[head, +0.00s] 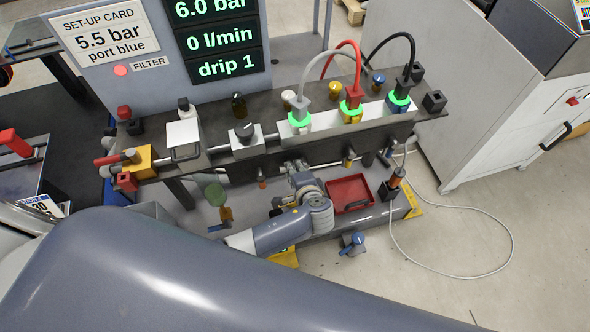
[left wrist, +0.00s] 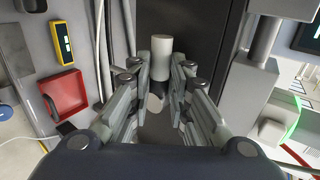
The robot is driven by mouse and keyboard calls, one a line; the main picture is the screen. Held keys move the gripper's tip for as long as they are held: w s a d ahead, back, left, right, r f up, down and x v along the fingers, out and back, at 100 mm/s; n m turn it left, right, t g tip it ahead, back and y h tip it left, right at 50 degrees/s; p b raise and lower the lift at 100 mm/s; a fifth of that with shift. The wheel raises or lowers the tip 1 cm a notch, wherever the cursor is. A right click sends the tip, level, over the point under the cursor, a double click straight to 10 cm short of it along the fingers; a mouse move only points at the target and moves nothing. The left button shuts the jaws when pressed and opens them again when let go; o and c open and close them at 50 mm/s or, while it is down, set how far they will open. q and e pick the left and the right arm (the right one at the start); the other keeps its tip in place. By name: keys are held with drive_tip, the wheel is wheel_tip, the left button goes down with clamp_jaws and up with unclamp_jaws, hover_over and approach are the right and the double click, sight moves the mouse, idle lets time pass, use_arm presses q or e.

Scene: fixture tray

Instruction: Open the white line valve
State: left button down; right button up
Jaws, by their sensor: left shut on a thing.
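In the left wrist view, a white cylindrical handle (left wrist: 162,46) stands between the fingertips of my left gripper (left wrist: 161,72). The fingers are closed in on it from both sides. In the head view, my left gripper (head: 292,167) is under the front edge of the bench, below the block with the white hose (head: 322,66). The gripper hides the white valve there. My right gripper is not in view.
The display (head: 215,38) reads 6.0 bar, 0 l/min, drip 1. A set-up card (head: 105,30) reads 5.5 bar, port blue. Red (head: 348,47) and black hoses run beside the white one. A red tray (head: 350,193) sits right of my gripper. A loose cable (head: 460,272) lies on the floor.

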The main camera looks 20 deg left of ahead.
use_arm(q)
drive_tip(key=shift+f+n+t+h+b, duration=0.6)
drive_tip(key=shift+n+t+h+b, duration=0.25)
drive_tip(key=shift+b, duration=1.05)
drive_tip(key=shift+f+n+t+h+b, duration=0.65)
drive_tip(key=shift+n+h+b, duration=0.3)
drive_tip(key=shift+b, duration=0.95)
drive_tip(key=shift+r, duration=0.1)
drive_tip(key=c, duration=1.8)
unclamp_jaws()
drive_tip(key=v, duration=1.2)
drive_tip(key=shift+s, duration=0.1)
drive_tip(key=shift+c, duration=0.4)
